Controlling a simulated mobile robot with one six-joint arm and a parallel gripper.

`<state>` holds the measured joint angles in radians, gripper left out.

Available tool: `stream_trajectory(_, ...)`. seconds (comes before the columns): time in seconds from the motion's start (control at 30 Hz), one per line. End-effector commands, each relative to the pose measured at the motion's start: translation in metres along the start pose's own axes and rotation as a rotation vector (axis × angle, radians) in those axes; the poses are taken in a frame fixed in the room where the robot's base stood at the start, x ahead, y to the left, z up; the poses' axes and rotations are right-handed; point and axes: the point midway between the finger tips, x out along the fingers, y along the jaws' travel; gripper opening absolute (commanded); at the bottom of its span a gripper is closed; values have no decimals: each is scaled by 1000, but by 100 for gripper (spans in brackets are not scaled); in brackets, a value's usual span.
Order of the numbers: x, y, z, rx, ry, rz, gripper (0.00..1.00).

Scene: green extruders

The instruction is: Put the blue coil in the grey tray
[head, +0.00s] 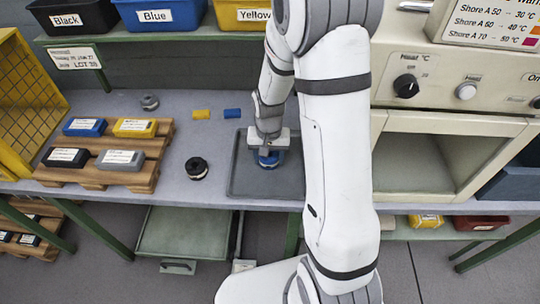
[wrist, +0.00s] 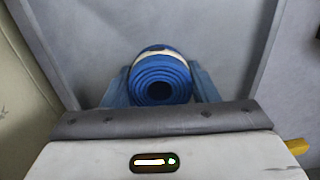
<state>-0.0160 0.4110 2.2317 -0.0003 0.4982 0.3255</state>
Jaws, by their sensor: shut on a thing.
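The blue coil (head: 268,161) is in my gripper (head: 268,152), over the grey tray (head: 240,180) in the head view. In the wrist view the coil (wrist: 162,78) shows its ringed end and a pale band, with a blue finger on each side of it. My gripper is shut on the coil. The tray's flat floor and raised edges (wrist: 262,55) lie behind the coil in the wrist view. I cannot tell whether the coil touches the tray floor. My arm hides the tray's right part in the head view.
A black coil (head: 196,168) lies left of the tray, and a grey coil (head: 149,102) farther back. Small yellow (head: 201,114) and blue (head: 232,113) pieces lie behind the tray. A wooden pallet (head: 150,160) with labelled blocks stands left. An oven-like machine (head: 440,110) stands right.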

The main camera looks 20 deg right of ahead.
Motion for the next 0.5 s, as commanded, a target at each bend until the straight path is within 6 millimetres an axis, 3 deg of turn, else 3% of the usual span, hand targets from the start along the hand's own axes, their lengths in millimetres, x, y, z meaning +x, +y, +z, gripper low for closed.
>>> stream_trajectory(0.17, 4, 0, 0, 1, 0, 0, 28)
stream_trajectory(0.2, 3, 0, 0, 1, 0, 0, 56)
stream_trajectory(0.43, 3, 1, 0, 1, -1, 0, 75)
stream_trajectory(0.5, 3, 1, 0, 1, -1, 0, 75)
